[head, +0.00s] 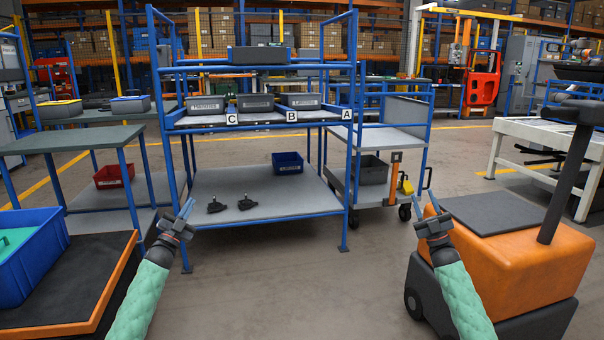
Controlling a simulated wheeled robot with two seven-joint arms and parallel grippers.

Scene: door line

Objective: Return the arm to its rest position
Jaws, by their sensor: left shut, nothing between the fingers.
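My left gripper (187,208) is at the lower left, at the end of a green-sleeved arm. It is shut and empty, in front of the left front leg of a blue rack (265,211). My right gripper (433,208) is at the lower right, on the other green-sleeved arm. It is in front of an orange cart (505,245), and I cannot tell whether its fingers are open or shut. I see nothing held in it.
The rack carries grey bins (256,103) above labels C, B and A, and a blue bin (287,162) below. A table with a blue crate (28,255) stands at the left. A trolley (380,138) stands right of the rack. Floor (310,285) between my arms is clear.

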